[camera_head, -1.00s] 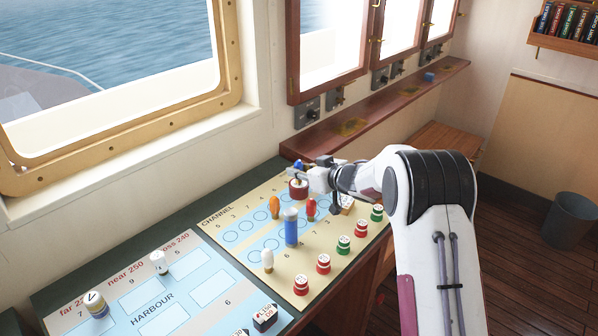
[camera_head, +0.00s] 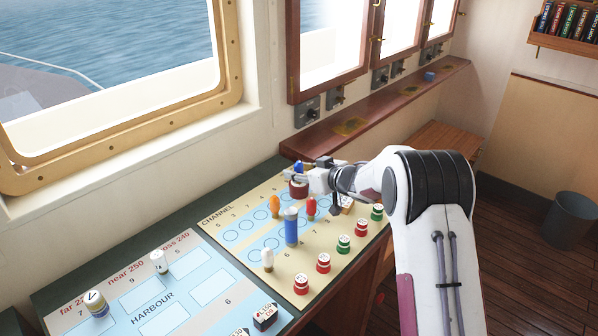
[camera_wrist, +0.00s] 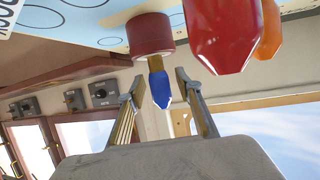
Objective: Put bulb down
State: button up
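A blue-tipped bulb (camera_wrist: 160,96) with a brass-coloured base stands on or in a maroon cylinder (camera_wrist: 150,34), base toward the cylinder, in the upside-down wrist view. In the head view the blue tip (camera_head: 298,166) shows just above the maroon cylinder (camera_head: 299,190), at the far end of the channel board. My gripper (camera_wrist: 160,80) is open around the bulb. A gap shows between each finger and the bulb. In the head view my gripper (camera_head: 297,174) partly hides the bulb. How deep the base sits in the cylinder cannot be told.
Orange (camera_head: 274,207), red (camera_head: 311,207), blue (camera_head: 291,227) and white (camera_head: 267,259) upright pieces stand close by on the channel board (camera_head: 235,267). Red and green round pieces line its right edge. The harbour board (camera_head: 125,305) lies front left. A window ledge (camera_head: 400,105) runs behind.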

jog(key=shift+r, duration=0.15)
jog(key=shift+s+d+r, duration=0.3)
jog(key=shift+s+d, duration=0.1)
jog(key=shift+s, duration=0.1)
jog(key=v, duration=1)
jog(key=shift+s, duration=0.2)
jog(key=shift+d+r, duration=0.15)
